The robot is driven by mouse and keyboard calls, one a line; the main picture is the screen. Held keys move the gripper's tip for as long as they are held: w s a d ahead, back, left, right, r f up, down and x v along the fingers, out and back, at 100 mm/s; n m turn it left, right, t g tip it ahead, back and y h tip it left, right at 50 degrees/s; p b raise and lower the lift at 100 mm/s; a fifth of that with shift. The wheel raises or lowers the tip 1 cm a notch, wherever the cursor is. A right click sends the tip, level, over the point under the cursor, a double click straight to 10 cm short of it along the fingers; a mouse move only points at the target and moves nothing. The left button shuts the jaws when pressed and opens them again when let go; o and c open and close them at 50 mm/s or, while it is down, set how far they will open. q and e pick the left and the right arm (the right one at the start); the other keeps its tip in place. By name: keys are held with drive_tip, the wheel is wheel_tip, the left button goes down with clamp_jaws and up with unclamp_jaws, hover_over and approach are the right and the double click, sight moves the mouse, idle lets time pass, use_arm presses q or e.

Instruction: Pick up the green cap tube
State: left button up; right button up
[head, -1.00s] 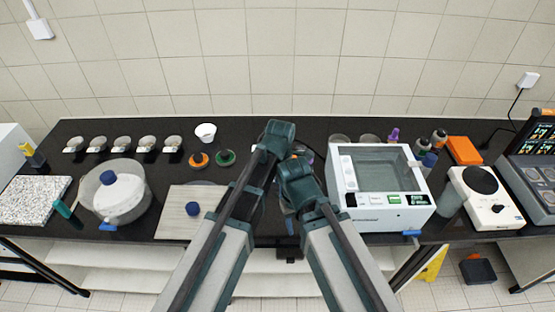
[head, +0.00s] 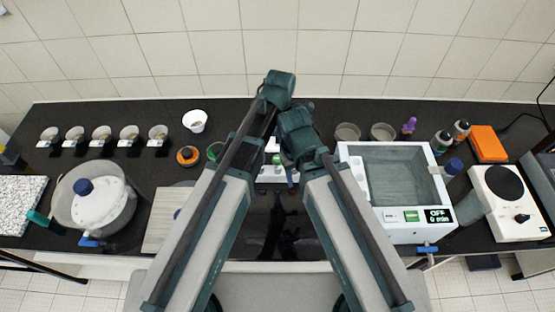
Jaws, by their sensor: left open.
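A small green-capped tube (head: 276,159) shows upright in the gap between my two arms, at a white holder (head: 270,178) on the dark counter. Its lower part is hard to make out. My right gripper is hidden behind my right arm.
Several small dishes line the back left.

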sight(277, 164)
use_arm(q)
drive_tip(key=shift+s+f+b, duration=0.2)
drive_tip(key=shift+f+b, duration=0.2)
drive_tip(key=shift+b, duration=0.05)
wheel_tip(277, 164, down, 8)
drive_tip(key=b, duration=0.8)
drive_tip(key=shift+w, duration=0.1)
drive_tip(key=shift+r, duration=0.1)
use_arm(e)
wheel_tip(277, 164, down, 8)
drive_tip(key=shift+f, duration=0.25)
drive_tip(key=shift+s+f, duration=0.1)
use_arm(q)
drive_tip(key=f+b, duration=0.5)
drive_tip(key=shift+a+f, duration=0.2)
drive_tip(key=shift+a, duration=0.2)
use_arm(e)
wheel_tip(277, 164, down, 5)
drive_tip(key=shift+f, duration=0.1)
use_arm(q)
drive_tip(key=shift+r, duration=0.1)
clamp_jaws()
